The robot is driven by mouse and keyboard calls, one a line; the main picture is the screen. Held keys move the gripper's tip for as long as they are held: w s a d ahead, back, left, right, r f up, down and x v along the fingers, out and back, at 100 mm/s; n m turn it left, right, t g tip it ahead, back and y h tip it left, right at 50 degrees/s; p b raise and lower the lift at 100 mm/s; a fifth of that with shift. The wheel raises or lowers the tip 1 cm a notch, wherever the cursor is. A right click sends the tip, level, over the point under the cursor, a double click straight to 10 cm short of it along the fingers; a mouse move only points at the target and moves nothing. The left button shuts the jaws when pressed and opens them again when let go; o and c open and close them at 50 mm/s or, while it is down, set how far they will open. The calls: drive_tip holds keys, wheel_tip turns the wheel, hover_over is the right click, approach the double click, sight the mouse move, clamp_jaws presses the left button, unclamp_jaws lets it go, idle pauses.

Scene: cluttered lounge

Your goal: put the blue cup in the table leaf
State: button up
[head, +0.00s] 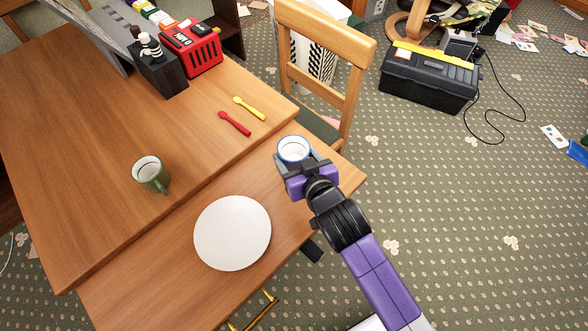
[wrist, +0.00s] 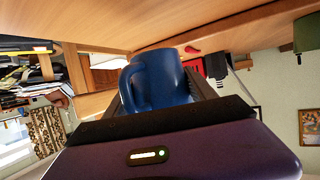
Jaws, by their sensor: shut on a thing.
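The blue cup (head: 293,149) shows its blue rim and white inside in the head view. It also shows in the wrist view (wrist: 166,78), with its handle on the left. My gripper (head: 298,167) is shut on the cup and holds it with its opening up. In the head view the cup appears over the right end of the table leaf (head: 150,285), the lower wooden strip at the table's front. I cannot tell whether its base touches the leaf. The cup's lower part is hidden by my gripper in the head view.
A white plate (head: 232,233) covers the leaf's middle. On the main table (head: 80,160) stand a green mug (head: 150,174), a red spoon (head: 235,123), a yellow spoon (head: 249,108) and a red toaster (head: 191,48). A wooden chair (head: 328,52) stands just behind the leaf's right end.

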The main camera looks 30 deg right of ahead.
drive_tip(key=shift+f+b, duration=0.35)
drive_tip(key=shift+f, duration=2.65)
drive_tip(key=shift+f, duration=0.15)
drive_tip(key=o, duration=1.6)
drive_tip(key=shift+r, duration=0.2)
drive_tip(key=v, duration=1.2)
drive_tip(key=shift+f, duration=0.15)
drive_tip(key=shift+s, duration=0.15)
